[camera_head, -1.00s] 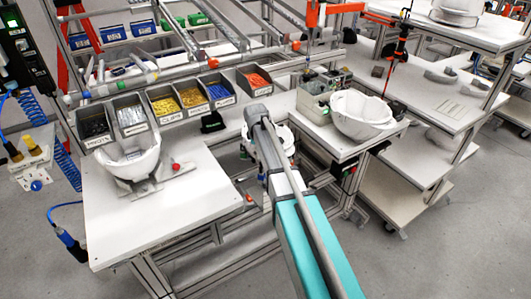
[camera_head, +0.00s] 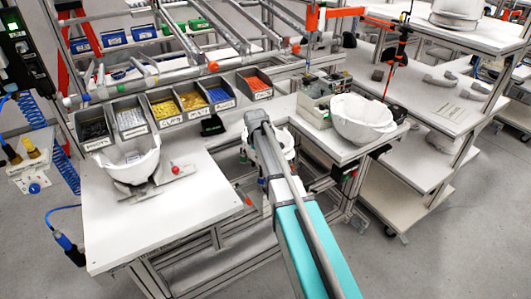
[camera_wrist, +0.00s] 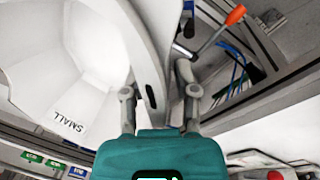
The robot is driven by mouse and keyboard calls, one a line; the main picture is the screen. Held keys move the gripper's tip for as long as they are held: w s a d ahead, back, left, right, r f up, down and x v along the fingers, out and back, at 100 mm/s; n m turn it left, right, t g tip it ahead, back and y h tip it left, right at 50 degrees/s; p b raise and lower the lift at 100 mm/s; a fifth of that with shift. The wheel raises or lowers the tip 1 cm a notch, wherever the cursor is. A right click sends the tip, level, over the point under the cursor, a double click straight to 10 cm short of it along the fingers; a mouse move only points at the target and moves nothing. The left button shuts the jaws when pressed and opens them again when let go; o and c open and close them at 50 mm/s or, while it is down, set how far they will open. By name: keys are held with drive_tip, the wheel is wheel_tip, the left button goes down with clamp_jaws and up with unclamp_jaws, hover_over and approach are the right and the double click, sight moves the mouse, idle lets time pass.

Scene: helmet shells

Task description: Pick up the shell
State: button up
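In the wrist view a white shell (camera_wrist: 85,50) with a "SMALL" label fills the left side, very near. My gripper (camera_wrist: 156,85) has its two grey fingers spread apart. The shell's rim wall lies between them, with a gap visible at the right finger; contact at the left finger cannot be told. In the head view my arm reaches to the middle and hides its own gripper. A white rounded form (camera_head: 288,148) shows partly behind it. Another white shell (camera_head: 363,118) lies on the right bench, and one (camera_head: 138,162) sits in a fixture on the left table.
The left table (camera_head: 150,230) has a clear front half. Small-parts bins (camera_head: 163,107) line its back. A grey-green box (camera_head: 316,100) stands beside the right-bench shell. Shelving with another shell (camera_head: 458,12) stands at the right. In the wrist view an orange-tipped lever (camera_wrist: 235,15) is near the right finger.

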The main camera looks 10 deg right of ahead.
clamp_jaws()
drive_tip(key=shift+r, duration=0.1)
wheel_tip(320, 180, up, 3)
drive_tip(key=p, duration=0.3)
drive_tip(key=s+d+r+p, duration=0.1)
drive_tip(key=s+r+p, duration=0.8)
drive_tip(key=s, duration=0.5)
drive_tip(key=shift+d+r+p, duration=0.15)
drive_tip(key=shift+r+p, duration=0.25)
drive_tip(key=shift+p, duration=0.1)
idle(0.4)
